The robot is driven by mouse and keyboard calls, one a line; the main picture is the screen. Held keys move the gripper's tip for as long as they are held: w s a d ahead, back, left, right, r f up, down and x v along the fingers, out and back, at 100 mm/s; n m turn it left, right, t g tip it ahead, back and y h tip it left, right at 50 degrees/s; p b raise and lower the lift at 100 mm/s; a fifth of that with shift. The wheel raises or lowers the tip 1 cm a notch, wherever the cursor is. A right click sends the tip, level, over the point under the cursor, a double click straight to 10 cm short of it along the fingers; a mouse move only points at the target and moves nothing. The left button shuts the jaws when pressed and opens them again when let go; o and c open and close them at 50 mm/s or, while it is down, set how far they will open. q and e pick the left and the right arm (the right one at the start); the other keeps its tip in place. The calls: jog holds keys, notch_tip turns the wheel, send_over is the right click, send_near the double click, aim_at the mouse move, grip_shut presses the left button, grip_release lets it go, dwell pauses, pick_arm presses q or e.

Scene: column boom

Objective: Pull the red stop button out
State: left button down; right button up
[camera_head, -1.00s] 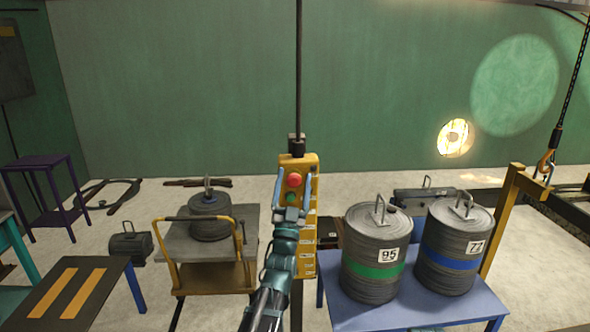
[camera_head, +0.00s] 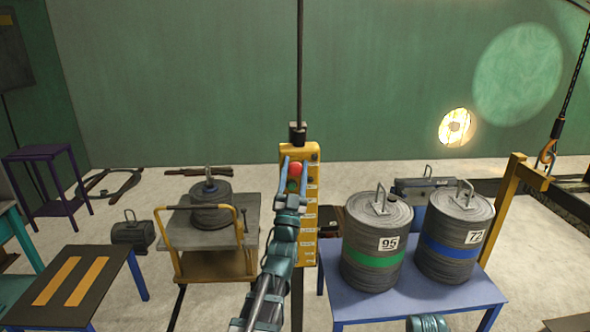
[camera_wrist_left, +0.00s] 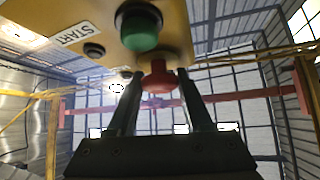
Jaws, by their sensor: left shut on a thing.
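The yellow pendant box (camera_head: 309,223) hangs upright from a dark rod. Its red stop button (camera_head: 295,168) is near its top, with a green button (camera_head: 292,184) just below, partly behind my fingers. My left gripper (camera_head: 294,166) is in front of the box, shut on the red button with one finger on each side. In the left wrist view the red button (camera_wrist_left: 158,80) sits between the two fingertips of the gripper (camera_wrist_left: 158,84). The green button (camera_wrist_left: 140,28) and a START label (camera_wrist_left: 76,33) show near it.
A blue table (camera_head: 375,305) at right bears two grey drums, 95 (camera_head: 377,243) and 72 (camera_head: 455,234). A yellow trolley (camera_head: 213,267) stands left of the pendant, and a striped table (camera_head: 112,290) is further left. The chain hook (camera_head: 547,157) hangs at far right.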

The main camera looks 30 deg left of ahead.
pick_arm(q)
jog(key=shift+y, duration=0.3)
jog(key=shift+s+d, duration=0.35)
jog(key=shift+s, duration=0.2)
jog(key=shift+w, duration=0.1)
jog(key=shift+c, duration=1.5)
grip_release()
jog(key=shift+f, duration=0.1)
